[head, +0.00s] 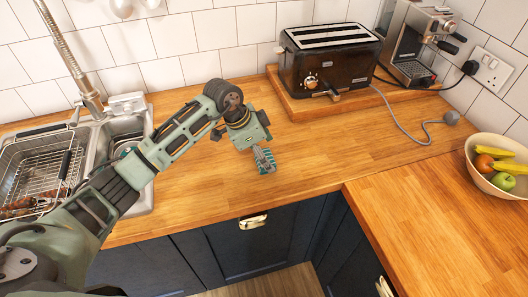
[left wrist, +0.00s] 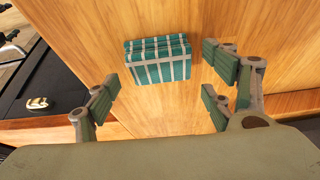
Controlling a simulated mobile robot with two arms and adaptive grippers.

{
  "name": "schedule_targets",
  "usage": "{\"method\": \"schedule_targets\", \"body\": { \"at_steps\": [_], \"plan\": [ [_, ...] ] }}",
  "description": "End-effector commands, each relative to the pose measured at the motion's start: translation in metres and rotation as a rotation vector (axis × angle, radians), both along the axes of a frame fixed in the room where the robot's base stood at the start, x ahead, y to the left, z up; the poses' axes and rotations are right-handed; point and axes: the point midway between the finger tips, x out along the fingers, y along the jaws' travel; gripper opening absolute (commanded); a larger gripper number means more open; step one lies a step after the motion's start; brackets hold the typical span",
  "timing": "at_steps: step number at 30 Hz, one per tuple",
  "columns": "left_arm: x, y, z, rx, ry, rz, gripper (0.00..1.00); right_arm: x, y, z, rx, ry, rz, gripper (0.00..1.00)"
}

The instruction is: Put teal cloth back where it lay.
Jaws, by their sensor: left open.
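The teal cloth (left wrist: 158,62) is folded into a small block with pale stripes. In the left wrist view it lies flat on the wooden counter, near the counter's front edge. My left gripper (left wrist: 160,88) is open, with its fingers on either side of the view and the cloth ahead between them, apparently not touching. In the head view my left gripper (head: 263,160) points down over the counter, and it hides most of the cloth. My right gripper is not in view.
A sink with a wire rack (head: 38,175) is at the left. A black toaster (head: 330,62) stands on a wooden board at the back, beside a coffee machine (head: 415,40). A grey cable (head: 400,118) lies on the counter. A fruit bowl (head: 478,172) is at the right. The middle counter is clear.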

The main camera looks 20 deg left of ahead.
Motion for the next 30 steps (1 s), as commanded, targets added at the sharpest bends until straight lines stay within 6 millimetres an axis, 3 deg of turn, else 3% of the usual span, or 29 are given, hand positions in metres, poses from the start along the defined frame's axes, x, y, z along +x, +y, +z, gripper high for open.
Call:
{"method": "schedule_targets", "body": {
  "at_steps": [8,21,30],
  "plan": [
    [-0.003,0.007,0.021,0.001,-0.005,0.001,0.75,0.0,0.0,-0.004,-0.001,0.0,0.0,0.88],
    [-0.022,0.035,0.1,0.0,-0.004,0.002,0.75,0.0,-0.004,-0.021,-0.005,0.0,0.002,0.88],
    [-0.026,0.04,0.114,0.001,0.001,0.0,0.75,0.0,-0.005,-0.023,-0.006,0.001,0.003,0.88]
  ]
}}
